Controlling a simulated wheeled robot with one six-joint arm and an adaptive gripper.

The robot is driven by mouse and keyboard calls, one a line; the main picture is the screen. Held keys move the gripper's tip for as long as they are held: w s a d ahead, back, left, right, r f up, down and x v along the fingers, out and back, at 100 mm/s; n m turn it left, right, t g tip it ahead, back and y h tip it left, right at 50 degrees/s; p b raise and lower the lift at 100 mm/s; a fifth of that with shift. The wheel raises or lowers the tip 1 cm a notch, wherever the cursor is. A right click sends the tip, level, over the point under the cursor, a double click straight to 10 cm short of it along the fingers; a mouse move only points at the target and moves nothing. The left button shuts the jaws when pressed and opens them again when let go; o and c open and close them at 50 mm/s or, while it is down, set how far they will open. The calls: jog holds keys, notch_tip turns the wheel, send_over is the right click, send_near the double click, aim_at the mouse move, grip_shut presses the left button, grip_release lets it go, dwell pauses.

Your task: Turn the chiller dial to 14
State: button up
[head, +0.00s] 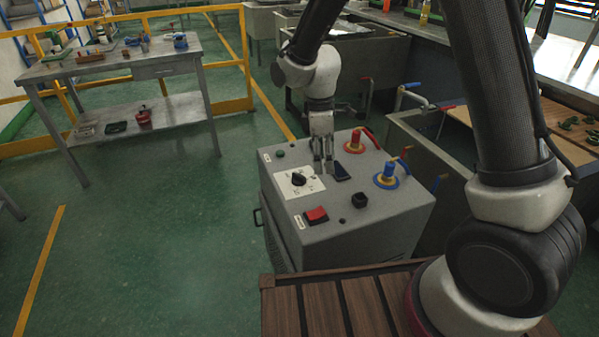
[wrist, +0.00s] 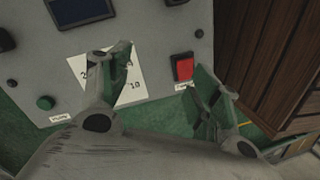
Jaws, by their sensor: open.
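The chiller (head: 365,215) is a grey box with a sloped top panel. Its black dial (head: 298,179) sits on a white number plate (head: 314,188) at the panel's left. My gripper (head: 322,170) is open, pointing down over the panel, just to the right of the dial in the head view. In the wrist view my gripper (wrist: 163,65) shows its fingers spread apart. The left finger covers the dial there, and the number plate (wrist: 138,70) shows around it, with a "10" readable. The dial's setting cannot be read.
A red switch (head: 316,215), a dark display (head: 341,172) and a green button (head: 280,154) are on the panel. Red (head: 355,143) and blue (head: 388,174) valve handles stand up at its right. A slatted wooden surface (head: 340,300) is in front.

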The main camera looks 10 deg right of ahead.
aim_at(299, 174)
jog(key=w+a+f+n, duration=0.1)
jog(key=w+a+n, duration=0.1)
jog(key=n, duration=0.1)
jog(key=w+a+n+t, duration=0.1)
jog(key=w+n, duration=0.2)
jog(key=w+a+f+n, duration=0.1)
jog(key=w+a+n, duration=0.1)
jog(key=n, duration=0.1)
jog(key=shift+w+a+f+t+y, duration=0.25)
jog(key=shift+a+f+t+y, duration=0.05)
jog(key=shift+f+y, duration=0.1)
jog(key=shift+w+a+n, duration=0.1)
jog(key=shift+w+n, duration=0.1)
jog(key=shift+n, duration=0.9)
jog(key=shift+f, duration=0.15)
notch_tip(299, 174, down, 7)
jog(key=shift+f, duration=0.2)
jog(key=c, duration=1)
